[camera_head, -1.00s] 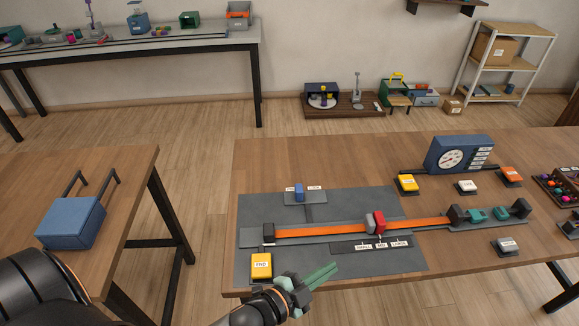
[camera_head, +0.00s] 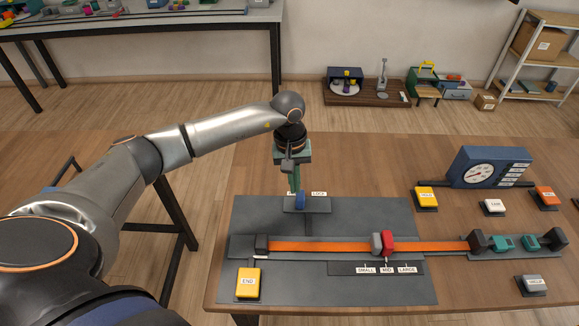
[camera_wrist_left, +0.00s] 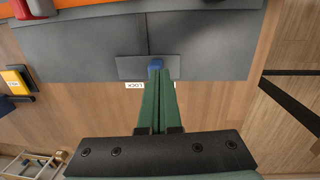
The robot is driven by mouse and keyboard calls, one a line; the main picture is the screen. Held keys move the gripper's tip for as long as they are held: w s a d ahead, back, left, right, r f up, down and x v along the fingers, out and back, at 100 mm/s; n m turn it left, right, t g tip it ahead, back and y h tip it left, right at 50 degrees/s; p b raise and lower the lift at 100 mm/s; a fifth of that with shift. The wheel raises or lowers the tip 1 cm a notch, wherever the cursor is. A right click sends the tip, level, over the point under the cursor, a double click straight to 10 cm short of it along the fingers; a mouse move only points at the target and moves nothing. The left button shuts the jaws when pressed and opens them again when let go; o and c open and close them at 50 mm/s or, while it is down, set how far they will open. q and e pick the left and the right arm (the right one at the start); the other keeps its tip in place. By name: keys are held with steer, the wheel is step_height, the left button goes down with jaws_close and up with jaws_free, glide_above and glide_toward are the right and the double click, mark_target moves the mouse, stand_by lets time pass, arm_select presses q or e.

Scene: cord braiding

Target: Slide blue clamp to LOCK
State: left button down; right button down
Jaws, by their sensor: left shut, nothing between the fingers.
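The blue clamp (camera_head: 300,199) stands on a small grey plate (camera_head: 318,206) at the back of the dark mat. The LOCK label (camera_head: 319,194) lies behind the plate, to the right of the clamp; another label is mostly hidden by the gripper. My left gripper (camera_head: 296,188) points down with its green fingers shut and empty, its tips right at the clamp's left side. In the left wrist view the fingertips (camera_wrist_left: 157,75) overlap the blue clamp (camera_wrist_left: 156,63); I cannot tell whether they touch. The LOCK label (camera_wrist_left: 135,86) is beside the fingers. My right gripper is not in view.
An orange strap (camera_head: 330,246) runs across the mat (camera_head: 370,215) with a red slider (camera_head: 387,242) over the SMALL, MID and LARGE labels. A yellow END button (camera_head: 248,282) is at the front left. A blue dial gauge (camera_head: 487,167) stands at the back right.

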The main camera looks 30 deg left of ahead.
mark_target(302, 194)
arm_select(q)
steer(key=shift+y, duration=0.6)
steer(key=a+f+b, duration=0.1)
steer(key=f, duration=0.1)
steer(key=f+b, duration=0.2)
steer(key=a+f+b, duration=0.1)
steer(key=f+b, duration=0.1)
steer(key=f, duration=0.1)
steer(key=shift+w+a, duration=0.3)
steer(key=shift+w, duration=0.1)
steer(key=shift+w+d+m, duration=0.1)
steer(key=shift+d+m, duration=0.05)
steer(key=shift+m, duration=0.15)
steer(key=shift+w+d+b, duration=0.4)
steer(key=shift+w+d, duration=0.05)
steer(key=shift+d, duration=0.3)
steer(key=shift+w+d+b, duration=0.35)
steer(key=shift+w+d, duration=0.1)
steer(key=shift+d, duration=0.25)
steer(key=shift+w+d+b, duration=0.35)
steer(key=shift+d, duration=0.25)
steer(key=shift+a, duration=0.15)
steer(key=shift+s+a, duration=0.35)
steer(key=shift+a, duration=0.1)
step_height(302, 194, up, 7)
steer(key=p, duration=0.4)
steer(key=shift+r, duration=0.1)
